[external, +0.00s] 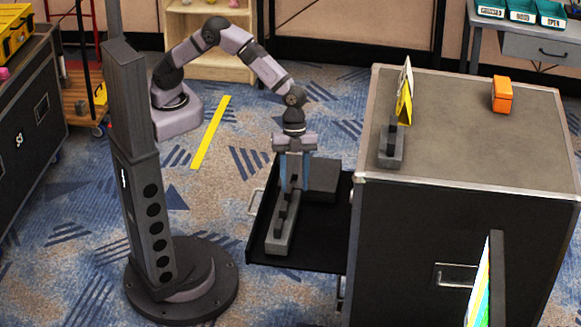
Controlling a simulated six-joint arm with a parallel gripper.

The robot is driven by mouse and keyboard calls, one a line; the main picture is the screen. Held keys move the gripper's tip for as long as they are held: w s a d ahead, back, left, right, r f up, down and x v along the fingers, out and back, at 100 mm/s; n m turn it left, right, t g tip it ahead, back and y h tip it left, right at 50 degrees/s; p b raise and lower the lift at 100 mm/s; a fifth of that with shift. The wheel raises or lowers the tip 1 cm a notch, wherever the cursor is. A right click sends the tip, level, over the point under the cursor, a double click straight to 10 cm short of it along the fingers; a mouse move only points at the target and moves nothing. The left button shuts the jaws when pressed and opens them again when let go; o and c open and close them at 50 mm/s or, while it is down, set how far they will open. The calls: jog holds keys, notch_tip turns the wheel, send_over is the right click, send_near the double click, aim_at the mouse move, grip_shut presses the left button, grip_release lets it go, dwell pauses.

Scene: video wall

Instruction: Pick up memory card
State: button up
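My gripper (294,186) points straight down over an open black drawer (328,246) of the cabinet. Its two blue fingers stand apart, around the far end of a long grey holder (281,238) that lies in the drawer. Several dark upright pieces stand in a row along this holder. I cannot tell which piece, if any, is the memory card, and the fingers partly hide the far end. Contact between fingers and a piece is too small to see.
A dark grey box (321,178) sits in the drawer right of my gripper. The cabinet top (460,140) carries a small grey holder (391,150), a yellow-and-white folded sign (404,95) and an orange box (502,94). A colourful panel (481,290) stands at the front right.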

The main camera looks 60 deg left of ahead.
aim_at(279, 223)
jog(key=s+d+r+m+g+p, duration=0.1)
jog(key=s+d+m, duration=0.2)
jog(key=s+d, duration=0.35)
jog(key=shift+s+d+f+p, duration=0.1)
jog(key=shift+s+f+p, duration=0.2)
jog(key=shift+s+f, duration=0.55)
jog(key=shift+s+f+p, duration=0.35)
jog(key=shift+s+f, duration=0.05)
jog(key=shift+f, duration=0.9)
jog(key=shift+s+d+f+p, duration=0.1)
jog(key=shift+s+f+p, duration=0.2)
jog(key=shift+s+f, duration=0.55)
jog(key=shift+w+f, duration=0.2)
jog(key=shift+w, duration=0.05)
grip_shut()
